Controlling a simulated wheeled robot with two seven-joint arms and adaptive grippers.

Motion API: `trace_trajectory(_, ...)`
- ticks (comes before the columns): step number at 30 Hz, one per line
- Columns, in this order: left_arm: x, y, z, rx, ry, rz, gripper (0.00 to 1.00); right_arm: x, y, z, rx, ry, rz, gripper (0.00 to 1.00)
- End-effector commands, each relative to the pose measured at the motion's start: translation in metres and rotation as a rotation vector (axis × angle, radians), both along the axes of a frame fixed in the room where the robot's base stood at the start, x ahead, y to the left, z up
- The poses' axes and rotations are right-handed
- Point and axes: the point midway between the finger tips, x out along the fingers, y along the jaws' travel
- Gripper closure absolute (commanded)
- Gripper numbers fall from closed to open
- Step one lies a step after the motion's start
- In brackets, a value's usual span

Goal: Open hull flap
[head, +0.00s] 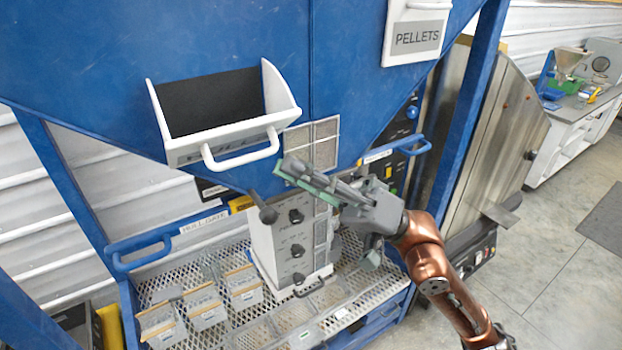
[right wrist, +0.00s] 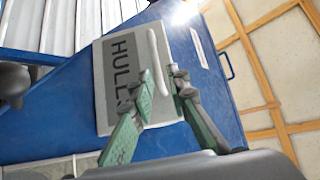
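The hull flap (head: 222,143) is a white tilt-out panel with side cheeks on the blue hopper. It stands tilted outward, with a dark opening behind it. Its white bar handle (head: 242,152) runs along the front. In the right wrist view the flap's grey label (right wrist: 122,70) reads HULLS, and the handle (right wrist: 158,58) lies ahead of the fingertips. My right gripper (head: 288,168) is just right of and below the handle. Its green-padded fingers (right wrist: 161,82) are apart, with nothing visibly held between them. I cannot tell whether they touch the handle. My left gripper is not in view.
A flap labelled PELLETS (head: 417,38) sits shut at upper right. A white control box (head: 292,240) with black knobs stands below my gripper. Blue handles (head: 140,252) flank the frame. Several small bins (head: 205,305) sit on the mesh tray. The right floor is clear.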

Motion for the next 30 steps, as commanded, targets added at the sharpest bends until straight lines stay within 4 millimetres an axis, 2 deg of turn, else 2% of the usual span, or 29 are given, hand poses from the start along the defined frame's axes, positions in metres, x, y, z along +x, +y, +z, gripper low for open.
trace_trajectory(4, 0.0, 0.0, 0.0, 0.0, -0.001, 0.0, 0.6, -0.001, -0.014, -0.01, 0.001, 0.002, -0.002, 0.84)
trace_trajectory(9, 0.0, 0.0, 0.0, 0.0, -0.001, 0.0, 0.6, -0.002, -0.023, -0.015, 0.001, 0.0, 0.0, 0.84)
trace_trajectory(19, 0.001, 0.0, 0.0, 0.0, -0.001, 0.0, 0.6, -0.003, -0.025, -0.017, 0.0, -0.002, 0.001, 0.84)
trace_trajectory(23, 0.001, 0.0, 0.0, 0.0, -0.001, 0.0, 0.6, 0.002, -0.025, -0.026, -0.012, 0.0, -0.018, 0.93)
trace_trajectory(26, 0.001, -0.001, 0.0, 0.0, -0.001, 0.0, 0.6, 0.019, -0.026, -0.059, -0.06, -0.004, -0.09, 1.0)
trace_trajectory(29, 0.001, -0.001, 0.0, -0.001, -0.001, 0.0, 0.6, 0.046, -0.032, -0.122, -0.162, -0.006, -0.223, 1.0)
trace_trajectory(30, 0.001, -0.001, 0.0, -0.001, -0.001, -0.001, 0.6, 0.059, -0.037, -0.156, -0.22, -0.004, -0.29, 1.0)
